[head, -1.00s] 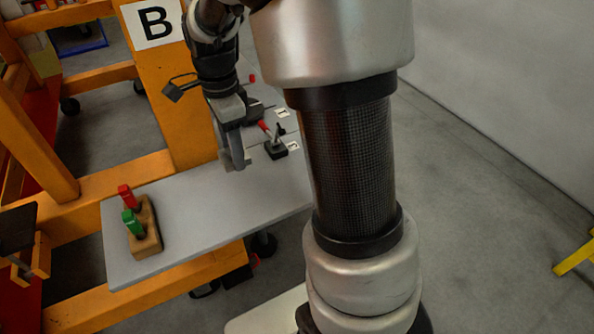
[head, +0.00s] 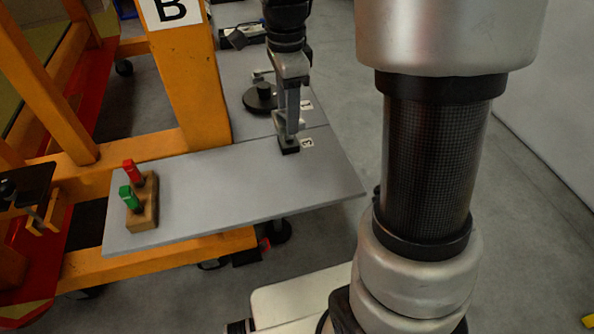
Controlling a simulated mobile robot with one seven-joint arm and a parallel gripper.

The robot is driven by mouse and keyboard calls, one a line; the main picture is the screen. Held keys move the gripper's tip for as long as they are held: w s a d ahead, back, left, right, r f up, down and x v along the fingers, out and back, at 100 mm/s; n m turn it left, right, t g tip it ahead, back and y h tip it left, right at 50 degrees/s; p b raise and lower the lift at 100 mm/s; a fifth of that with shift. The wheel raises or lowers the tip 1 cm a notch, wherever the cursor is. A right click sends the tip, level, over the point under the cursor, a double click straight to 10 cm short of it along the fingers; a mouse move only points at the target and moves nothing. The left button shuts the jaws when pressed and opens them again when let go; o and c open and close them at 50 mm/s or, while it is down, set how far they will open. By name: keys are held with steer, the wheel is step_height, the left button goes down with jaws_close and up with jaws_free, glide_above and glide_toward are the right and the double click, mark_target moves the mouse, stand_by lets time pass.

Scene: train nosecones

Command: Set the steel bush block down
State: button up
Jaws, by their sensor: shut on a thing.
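My gripper (head: 287,136) points down over the far right part of the grey tabletop (head: 220,190). It is shut, and I take the thing in it to be the steel bush block. The block is hidden by the fingers and too small to make out. A small dark base (head: 290,148) shows right below the fingertips, beside the label 3 (head: 307,142). I cannot tell whether the held piece touches it.
A round black base with a post (head: 260,96) stands behind, near another label (head: 306,105). A wooden holder (head: 143,215) with red (head: 130,170) and green (head: 127,195) handles stands at the left. An orange post (head: 190,90) rises behind the table. The middle of the tabletop is clear.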

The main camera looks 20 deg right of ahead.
mark_target(290, 176)
step_height(290, 176, down, 18)
steer(key=shift+r+b, duration=0.2)
steer(key=shift+b, duration=0.5)
steer(key=shift+f, duration=0.2)
steer(key=o, duration=1.4)
